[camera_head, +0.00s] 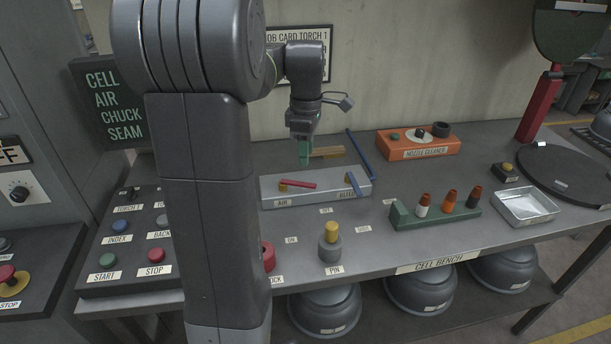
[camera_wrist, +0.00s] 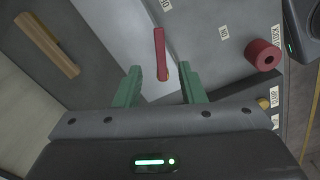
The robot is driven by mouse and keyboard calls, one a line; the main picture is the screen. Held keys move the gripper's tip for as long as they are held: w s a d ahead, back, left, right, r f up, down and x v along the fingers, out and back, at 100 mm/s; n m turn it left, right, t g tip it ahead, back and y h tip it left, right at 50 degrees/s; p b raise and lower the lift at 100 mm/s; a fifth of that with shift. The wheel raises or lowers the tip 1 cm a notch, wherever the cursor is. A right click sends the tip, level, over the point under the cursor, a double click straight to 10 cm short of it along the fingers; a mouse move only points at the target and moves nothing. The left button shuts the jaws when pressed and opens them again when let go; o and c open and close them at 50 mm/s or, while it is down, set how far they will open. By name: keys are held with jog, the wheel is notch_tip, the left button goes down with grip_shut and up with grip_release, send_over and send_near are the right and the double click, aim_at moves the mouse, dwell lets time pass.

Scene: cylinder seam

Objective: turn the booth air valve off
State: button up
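The air valve is a red lever (camera_head: 298,184) with a brass pivot at its left end, on a grey block (camera_head: 325,193) labelled AIR and BLEED. The lever lies roughly along the block. A blue lever (camera_head: 352,184) is at the BLEED end. My gripper (camera_head: 304,158) is above and behind the block, pointing down. In the wrist view, its two green fingers (camera_wrist: 157,84) are apart with nothing between them. The red lever (camera_wrist: 160,52) shows ahead of the gap between them, and I see no contact. Its pivot is not clearly visible there.
A red cylinder (camera_wrist: 262,55) and a grey post with yellow pin (camera_head: 330,242) stand in front of the block. A wooden bar (camera_head: 327,152) and blue rod (camera_head: 360,155) lie behind it. An orange nozzle cleaner (camera_head: 418,145) and green rack (camera_head: 436,212) are to the right.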

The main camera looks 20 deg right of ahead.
aim_at(306, 183)
notch_tip(306, 183, down, 8)
jog(key=shift+f, duration=0.15)
dwell(0.3)
grip_shut()
